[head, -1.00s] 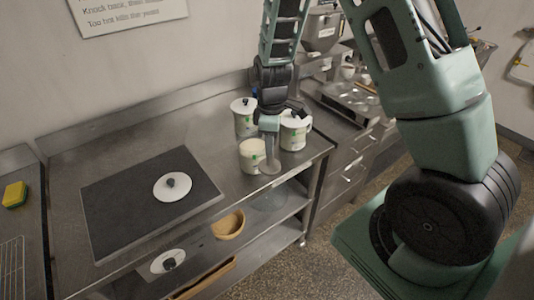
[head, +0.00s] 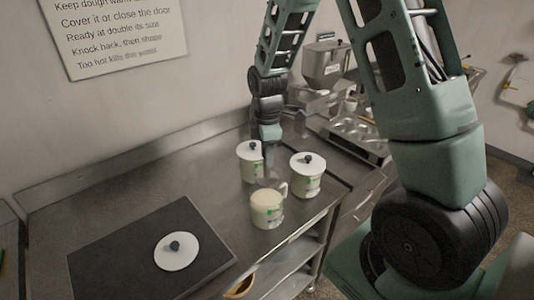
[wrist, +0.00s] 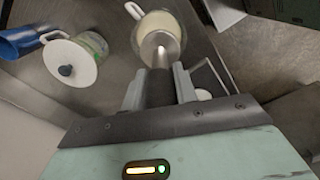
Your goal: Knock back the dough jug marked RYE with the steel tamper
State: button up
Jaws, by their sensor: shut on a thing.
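An open white jug (head: 267,216) with pale dough inside stands at the front of a group of three jugs. It also shows in the wrist view (wrist: 140,38). Two lidded white jugs with dark knobs stand behind it, one at the left (head: 250,168) and one at the right (head: 307,181). All carry green-marked labels too small to read. My gripper (head: 268,146) is shut on the steel tamper (wrist: 161,46), whose round foot overlaps the open jug's mouth in the wrist view. Its height above the dough is unclear.
A white lid with a dark knob (head: 177,252) lies on a dark mat (head: 105,262) on the steel counter (head: 130,180). A blue cylinder (wrist: 18,42) lies near the lidded jug in the wrist view. Shelves are below; the counter's right edge is close to the jugs.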

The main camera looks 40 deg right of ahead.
aim_at(266, 172)
jog(key=shift+w+f, duration=0.15)
jog(key=shift+w, duration=0.05)
jog(key=shift+f+b, duration=2.75)
jog(key=shift+f, duration=0.75)
jog(key=shift+s+f+b, duration=0.1)
jog(key=shift+f+b, duration=1.9)
jog(key=shift+f, duration=0.8)
jog(key=shift+r, duration=0.1)
jog(key=shift+r+p, duration=4.4)
jog(key=shift+r, duration=1.1)
jog(key=shift+f, duration=0.1)
